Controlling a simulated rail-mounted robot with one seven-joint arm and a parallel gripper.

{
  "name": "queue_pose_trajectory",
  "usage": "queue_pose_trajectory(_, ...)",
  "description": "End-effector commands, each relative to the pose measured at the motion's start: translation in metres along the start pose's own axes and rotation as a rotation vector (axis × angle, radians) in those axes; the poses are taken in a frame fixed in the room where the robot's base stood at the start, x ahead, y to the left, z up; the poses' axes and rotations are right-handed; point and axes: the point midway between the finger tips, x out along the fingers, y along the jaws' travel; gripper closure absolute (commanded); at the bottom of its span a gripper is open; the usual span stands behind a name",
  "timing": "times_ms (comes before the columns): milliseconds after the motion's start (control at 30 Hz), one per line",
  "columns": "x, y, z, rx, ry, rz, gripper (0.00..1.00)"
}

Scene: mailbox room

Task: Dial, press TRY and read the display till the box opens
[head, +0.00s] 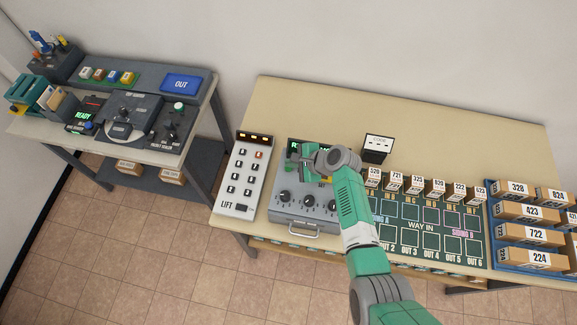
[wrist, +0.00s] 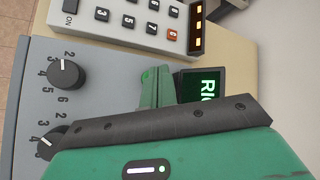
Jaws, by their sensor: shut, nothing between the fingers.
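The grey dial box (head: 285,219) with a front handle stands on the right table. Its dials show in a row in the head view, the leftmost dial (head: 285,196) clear of my arm. In the wrist view two black dials (wrist: 66,74) with numbers around them show, one partly covered. My gripper (head: 308,163) is shut and empty, over the back of the box beside the display. The TRY button cannot be made out. The box looks closed.
A white LIFT keypad (head: 243,180) with an amber display stands left of the box. A small card stand (head: 378,146) is behind it at right. Right are a green WAY IN board (head: 420,226) and numbered parcels (head: 530,213). The table's back is clear.

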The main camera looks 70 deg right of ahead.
Motion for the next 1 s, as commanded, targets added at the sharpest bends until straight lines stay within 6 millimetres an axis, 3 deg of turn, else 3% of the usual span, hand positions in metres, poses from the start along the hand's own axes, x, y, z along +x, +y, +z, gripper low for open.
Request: queue_pose_trajectory(1000, 0.0061, 0.0043, -0.0039, 0.000, 0.000, 0.000, 1.00)
